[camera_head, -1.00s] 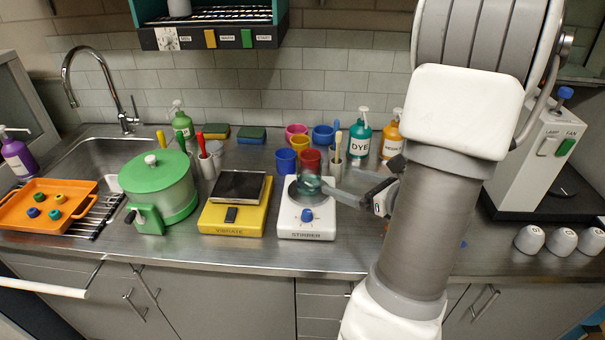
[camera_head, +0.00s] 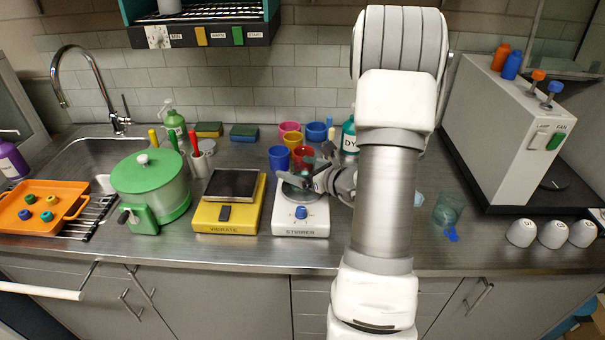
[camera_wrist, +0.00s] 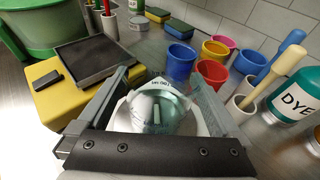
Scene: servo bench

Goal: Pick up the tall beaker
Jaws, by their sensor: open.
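A clear glass beaker with printed marks stands on the white stirrer (camera_head: 300,215); in the wrist view this beaker (camera_wrist: 160,112) sits between my fingers, seen from above. My gripper (camera_head: 306,180) is at the stirrer and hides most of this beaker in the head view. In the wrist view my gripper (camera_wrist: 160,80) is open, one finger on each side of the glass; whether they touch it I cannot tell. A second glass beaker (camera_head: 448,208) stands on the bench right of my arm, beside a blue piece. I cannot tell which beaker is the tall one.
Blue (camera_head: 279,158) and red (camera_head: 303,157) cups stand close behind the stirrer. The yellow vibrate plate (camera_head: 229,203) is to its left. A dye bottle (camera_wrist: 298,94) and a holder with handled tools (camera_wrist: 240,108) stand right in the wrist view. White cups (camera_head: 553,233) stand far right.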

